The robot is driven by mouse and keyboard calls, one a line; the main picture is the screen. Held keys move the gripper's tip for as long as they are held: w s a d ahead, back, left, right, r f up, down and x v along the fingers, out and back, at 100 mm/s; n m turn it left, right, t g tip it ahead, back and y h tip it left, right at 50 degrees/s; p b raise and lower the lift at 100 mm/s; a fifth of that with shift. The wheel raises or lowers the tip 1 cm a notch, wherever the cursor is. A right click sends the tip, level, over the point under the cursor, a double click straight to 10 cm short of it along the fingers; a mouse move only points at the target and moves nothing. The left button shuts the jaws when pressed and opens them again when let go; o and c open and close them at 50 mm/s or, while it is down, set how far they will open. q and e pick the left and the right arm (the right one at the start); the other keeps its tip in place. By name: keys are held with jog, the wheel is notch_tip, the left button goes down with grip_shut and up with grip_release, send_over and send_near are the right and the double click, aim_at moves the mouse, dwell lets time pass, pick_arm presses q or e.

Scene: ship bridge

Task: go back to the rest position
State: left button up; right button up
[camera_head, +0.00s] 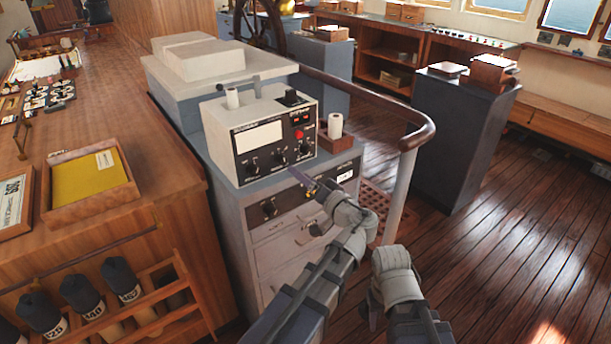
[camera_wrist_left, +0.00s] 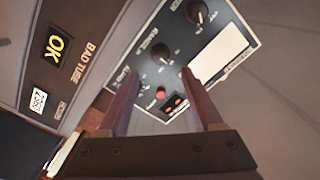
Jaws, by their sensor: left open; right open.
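My left gripper (camera_head: 306,184) is in front of the grey tester box with a black control panel (camera_head: 273,141). In the left wrist view its two fingers (camera_wrist_left: 160,76) stand apart with nothing held between them. Beyond them is the panel (camera_wrist_left: 162,55) with knobs, a red button and a pale display. Whether the fingertips touch the panel cannot be told. My right gripper (camera_head: 374,306) is low at the bottom centre, mostly hidden by its own wrist, and nothing is seen in it.
The tester stands on a grey cabinet (camera_head: 268,232) with drawers. White cylinders stand on the tester and in a small wooden holder (camera_head: 336,143). A curved wooden handrail (camera_head: 420,132) is close on the right. A wooden counter (camera_head: 150,150) lies left. Floor (camera_head: 500,260) at right is clear.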

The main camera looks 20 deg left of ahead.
pick_arm(q)
jog(key=s+a+f+g+h, duration=0.2)
jog(key=s+a+f+g, duration=0.1)
jog(key=f, duration=0.3)
jog(key=s+a+f+g+h, duration=0.2)
jog(key=s+f+g, duration=0.1)
jog(key=f, duration=0.3)
jog(key=s+d+f+g+h, duration=0.3)
jog(key=s+f+h, duration=0.3)
jog(key=s+f, duration=0.15)
jog(key=s+d+r+m+g+h+p, duration=0.1)
jog(key=s+d+r+m+p, duration=0.1)
jog(key=d, duration=0.6)
jog(key=s+d+r+m+g+h+p, duration=0.1)
jog(key=s+d+r+m+h+p, duration=0.1)
jog(key=s+d, duration=0.4)
jog(key=d+m+p, duration=0.1)
jog(key=d+p, duration=0.1)
jog(key=shift+s+r+p, duration=0.2)
jog(key=shift+s+p, duration=0.05)
jog(key=shift+p, duration=0.15)
jog(key=shift+w, duration=0.1)
